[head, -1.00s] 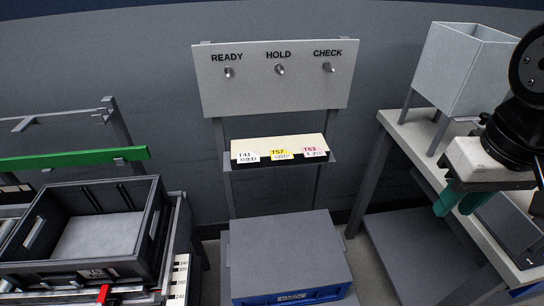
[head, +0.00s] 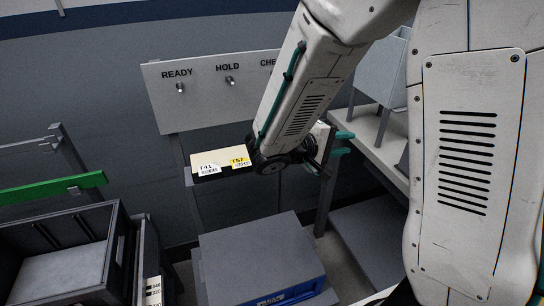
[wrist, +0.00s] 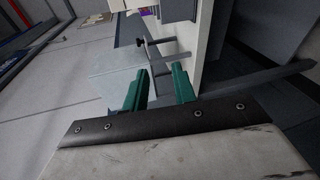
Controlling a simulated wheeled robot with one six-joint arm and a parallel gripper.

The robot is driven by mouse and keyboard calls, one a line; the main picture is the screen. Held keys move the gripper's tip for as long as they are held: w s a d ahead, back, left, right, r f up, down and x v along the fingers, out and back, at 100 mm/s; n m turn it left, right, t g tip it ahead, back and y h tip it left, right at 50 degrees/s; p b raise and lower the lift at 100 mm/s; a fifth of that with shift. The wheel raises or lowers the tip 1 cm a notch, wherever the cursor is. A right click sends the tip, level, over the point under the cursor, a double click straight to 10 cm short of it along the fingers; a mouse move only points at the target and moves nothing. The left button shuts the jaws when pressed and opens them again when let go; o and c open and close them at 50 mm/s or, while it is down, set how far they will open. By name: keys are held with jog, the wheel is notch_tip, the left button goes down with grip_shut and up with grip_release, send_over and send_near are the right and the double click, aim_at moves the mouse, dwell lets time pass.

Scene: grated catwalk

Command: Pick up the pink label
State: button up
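The pink label is hidden behind my arm in the head view. The label shelf (head: 221,158) shows left of my arm, with a white T41 label (head: 207,169) and a yellow T57 label (head: 240,161) at its front edge. My gripper (head: 342,143) is to the right of the shelf, its green fingers pointing right toward the side bench. In the wrist view my gripper (wrist: 158,80) has its two green fingers apart with nothing seen between them. A small purple patch shows at the top of the wrist view; I cannot tell what it is.
A board (head: 215,85) with pegs marked READY, HOLD and partly hidden CHECK stands above the shelf. A grey-topped blue box (head: 258,262) sits below. A black crate (head: 108,262) is at left. A bench (head: 372,150) with a grey bin (head: 383,70) is at right.

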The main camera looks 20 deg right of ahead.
jog(key=w+a+f+n+t+y, duration=0.3)
jog(key=w+a+f+n+t, duration=0.3)
jog(key=a+f, duration=0.25)
jog(key=w+a+f+n+t+y, duration=0.3)
jog(key=w+a+f+t, duration=0.35)
jog(key=f, duration=0.25)
jog(key=x, duration=0.7)
jog(key=shift+r+t, duration=0.35)
jog(key=shift+r, duration=0.05)
grip_shut()
